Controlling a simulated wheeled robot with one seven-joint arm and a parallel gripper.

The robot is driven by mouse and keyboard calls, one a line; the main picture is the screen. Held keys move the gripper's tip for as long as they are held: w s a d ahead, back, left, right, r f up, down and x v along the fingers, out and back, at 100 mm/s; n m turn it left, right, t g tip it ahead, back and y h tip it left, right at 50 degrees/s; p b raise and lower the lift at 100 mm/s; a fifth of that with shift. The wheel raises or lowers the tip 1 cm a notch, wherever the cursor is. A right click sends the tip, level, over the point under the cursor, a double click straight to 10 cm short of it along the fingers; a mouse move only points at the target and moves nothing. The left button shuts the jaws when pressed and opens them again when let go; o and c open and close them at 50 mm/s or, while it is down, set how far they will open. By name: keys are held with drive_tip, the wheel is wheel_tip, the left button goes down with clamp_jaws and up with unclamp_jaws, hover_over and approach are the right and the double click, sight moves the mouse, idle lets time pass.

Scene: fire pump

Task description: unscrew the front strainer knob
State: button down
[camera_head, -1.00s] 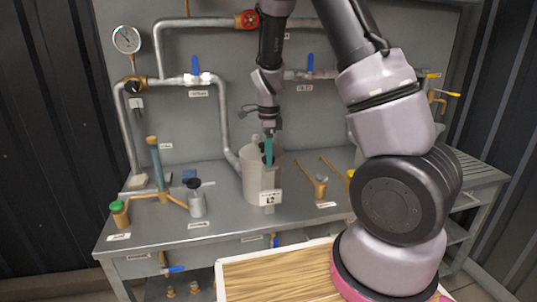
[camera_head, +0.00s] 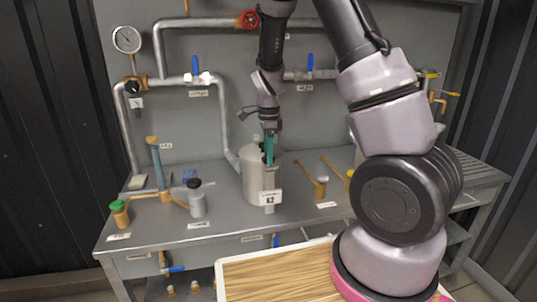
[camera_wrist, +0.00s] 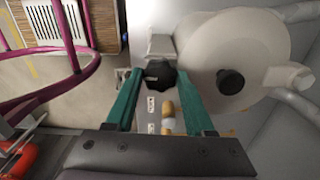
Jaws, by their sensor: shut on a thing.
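The strainer (camera_head: 256,182) is a pale grey upright pot in the middle of the bench, with a white label low on its front. In the wrist view its round lid (camera_wrist: 262,45) carries a black knob (camera_wrist: 231,81) right of my fingers. The front strainer knob (camera_wrist: 160,73) is black and lobed, at the pot's front edge. My gripper (camera_wrist: 160,80) has its two teal fingers on either side of this front knob, shut on it. In the head view my gripper (camera_head: 268,150) points down over the pot's front and its fingers hide the knob.
Pipes, a gauge (camera_head: 126,39) and a red handwheel (camera_head: 249,19) are behind.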

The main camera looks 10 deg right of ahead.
drive_tip(key=n, duration=2)
drive_tip(key=shift+n, duration=0.3)
drive_tip(key=n, duration=0.3)
drive_tip(key=shift+n, duration=0.4)
drive_tip(key=n, duration=0.4)
drive_tip(key=shift+n, duration=2.1)
